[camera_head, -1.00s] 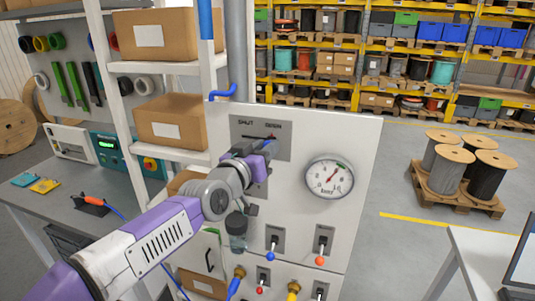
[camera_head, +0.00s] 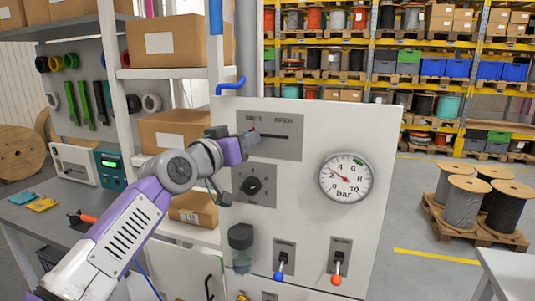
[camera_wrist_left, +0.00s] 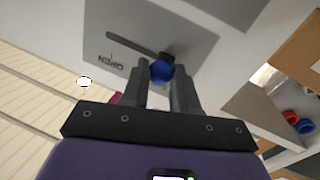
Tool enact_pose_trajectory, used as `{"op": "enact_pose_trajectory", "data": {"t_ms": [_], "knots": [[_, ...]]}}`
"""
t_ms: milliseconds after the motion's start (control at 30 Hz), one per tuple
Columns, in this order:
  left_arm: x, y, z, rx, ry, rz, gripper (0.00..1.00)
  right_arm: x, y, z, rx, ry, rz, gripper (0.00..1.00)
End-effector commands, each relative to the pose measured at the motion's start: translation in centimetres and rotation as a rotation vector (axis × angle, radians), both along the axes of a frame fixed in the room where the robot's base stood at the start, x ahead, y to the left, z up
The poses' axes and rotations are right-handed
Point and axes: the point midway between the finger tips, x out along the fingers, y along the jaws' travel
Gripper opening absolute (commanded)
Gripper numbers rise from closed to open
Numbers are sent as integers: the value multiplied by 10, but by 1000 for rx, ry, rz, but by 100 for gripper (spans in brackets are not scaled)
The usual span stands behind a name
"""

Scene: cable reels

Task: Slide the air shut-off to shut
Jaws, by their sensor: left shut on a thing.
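The air shut-off is a grey plate (camera_head: 283,150) with a dark horizontal slot, marked SHUT at the left and OPEN at the right, high on the white panel in the head view. My left gripper (camera_head: 250,140) is at the slot's left end, beneath the SHUT label. In the left wrist view, my left gripper's fingers (camera_wrist_left: 161,88) are closed on the slider's round blue knob (camera_wrist_left: 161,72). The knob sits at the slot end away from the OPEN label. The gripper hides part of the knob in the head view. My right gripper is out of view.
Below the plate are a rotary knob (camera_head: 253,186), a pressure gauge (camera_head: 345,177) and two toggle levers with blue and orange tips. Shelves with cardboard boxes stand at the left.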

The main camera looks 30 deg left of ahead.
Motion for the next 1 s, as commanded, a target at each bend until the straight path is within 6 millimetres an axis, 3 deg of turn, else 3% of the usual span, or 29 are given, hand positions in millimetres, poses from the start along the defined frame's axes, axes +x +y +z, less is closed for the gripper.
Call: {"op": "enact_pose_trajectory", "data": {"t_ms": [333, 367, 533, 833, 1000], "knots": [[-4, 9, 2, 2, -3, 12, 0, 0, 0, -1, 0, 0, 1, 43], [-4, 9, 2, 2, -3, 12, 30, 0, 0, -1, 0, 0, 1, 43], [-3, 7, 1, 2, -2, 8, 54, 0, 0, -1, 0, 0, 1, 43], [-4, 6, 1, 1, 0, 5, 54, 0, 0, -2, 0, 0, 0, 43], [-23, 8, 1, 3, -2, 6, 54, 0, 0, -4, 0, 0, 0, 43]]}}
